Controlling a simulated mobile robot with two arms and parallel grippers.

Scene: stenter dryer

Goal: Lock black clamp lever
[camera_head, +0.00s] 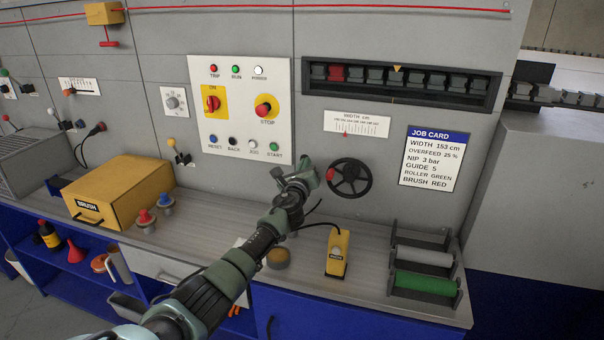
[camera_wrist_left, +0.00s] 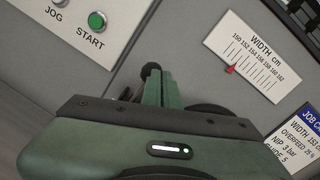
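My left gripper (camera_head: 308,172) is at the grey panel, just left of the black handwheel (camera_head: 350,178) with its red knob. In the left wrist view, the green fingers (camera_wrist_left: 162,86) point at the panel and look close together, with no clear gap between them. A round black knob (camera_wrist_left: 151,70), which looks like the end of the black clamp lever, shows right at the fingertips. I cannot tell whether the fingers touch or hold it. The rest of the lever is hidden by my gripper. My right gripper is not in view.
The width scale (camera_head: 357,123) and job card (camera_head: 433,158) are on the panel to the right. The button panel (camera_head: 240,105) is up and left. Below on the counter are a yellow pendant (camera_head: 338,254), rollers (camera_head: 425,283) and a yellow brush box (camera_head: 120,190).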

